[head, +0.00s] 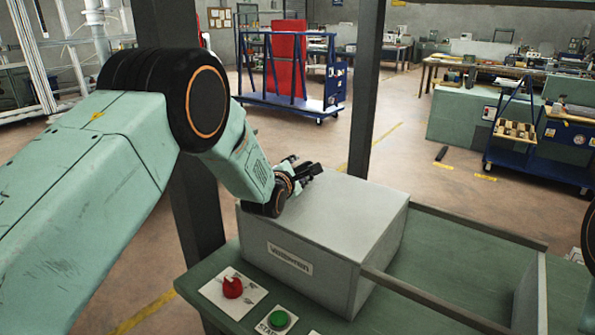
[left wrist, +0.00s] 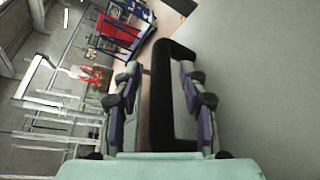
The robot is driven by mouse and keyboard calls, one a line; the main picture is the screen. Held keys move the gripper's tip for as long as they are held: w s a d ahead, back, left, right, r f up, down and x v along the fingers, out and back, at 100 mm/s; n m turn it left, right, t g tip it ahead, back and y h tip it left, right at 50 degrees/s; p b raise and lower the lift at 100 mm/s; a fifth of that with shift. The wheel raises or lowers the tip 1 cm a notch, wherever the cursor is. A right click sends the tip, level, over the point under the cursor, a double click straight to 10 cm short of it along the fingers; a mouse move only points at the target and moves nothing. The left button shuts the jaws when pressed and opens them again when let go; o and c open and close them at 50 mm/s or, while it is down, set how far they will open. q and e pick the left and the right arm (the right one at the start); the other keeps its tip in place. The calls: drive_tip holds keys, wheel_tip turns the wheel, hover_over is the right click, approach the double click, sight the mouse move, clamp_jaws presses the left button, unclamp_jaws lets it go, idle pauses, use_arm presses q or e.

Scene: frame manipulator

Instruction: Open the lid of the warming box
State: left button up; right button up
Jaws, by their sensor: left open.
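The warming box (head: 290,285) is a grey box with a label plate on its front, standing on a green bench. Its flat lid (head: 345,215) looks closed. The lid also fills the right of the left wrist view (left wrist: 265,70). My left gripper (head: 308,170) is at the lid's far left edge. In the left wrist view my left gripper (left wrist: 160,85) is open, with a finger on each side of a black bar-like handle (left wrist: 160,110) at the lid's edge. I cannot tell whether the fingers touch it. My right gripper is out of view.
The green bench (head: 435,255) carries a red knob (head: 233,287) and a green button (head: 278,319) in front of the box. A grey rail frame (head: 480,232) adjoins the box's right side. Dark posts (head: 366,90) rise behind and left of it.

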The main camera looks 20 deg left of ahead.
use_arm(q)
drive_tip(key=shift+w+f, duration=0.15)
drive_tip(key=shift+w, duration=0.05)
drive_tip(key=shift+c, duration=0.5)
drive_tip(key=shift+s, duration=0.1)
clamp_jaws()
